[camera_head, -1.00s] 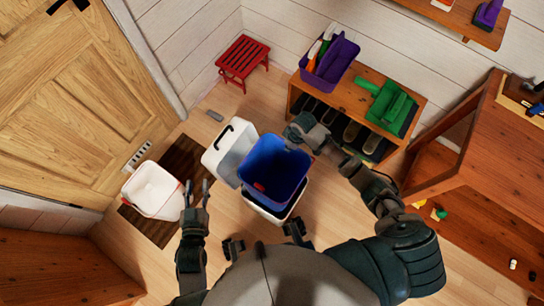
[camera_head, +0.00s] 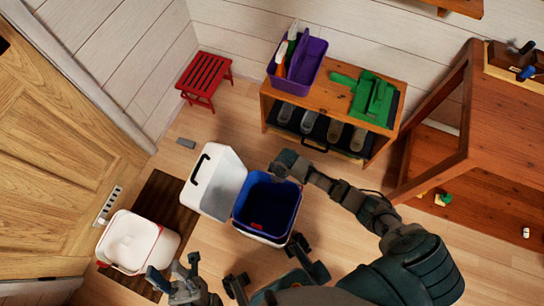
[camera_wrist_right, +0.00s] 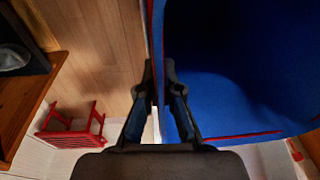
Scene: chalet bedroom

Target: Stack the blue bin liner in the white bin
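The blue bin liner (camera_head: 266,196) sits down inside the white bin (camera_head: 262,239), with its rim near the bin's top. Whether it is fully seated is hard to tell. The bin's white lid (camera_head: 213,182) with a black handle stands open on the left. My right gripper (camera_head: 285,168) is at the liner's far rim. In the right wrist view, my right gripper's fingers (camera_wrist_right: 159,82) close on either side of the liner's wall (camera_wrist_right: 225,95). My left gripper (camera_head: 174,268) is open and empty, left of and nearer than the bin.
A white and red container (camera_head: 130,243) stands on a dark mat (camera_head: 168,207) at left. A red stool (camera_head: 205,78) is behind. A wooden shelf (camera_head: 335,85) beyond the bin bears a purple caddy (camera_head: 310,68) and a green dustpan (camera_head: 375,97). Wooden furniture (camera_head: 510,120) stands at right.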

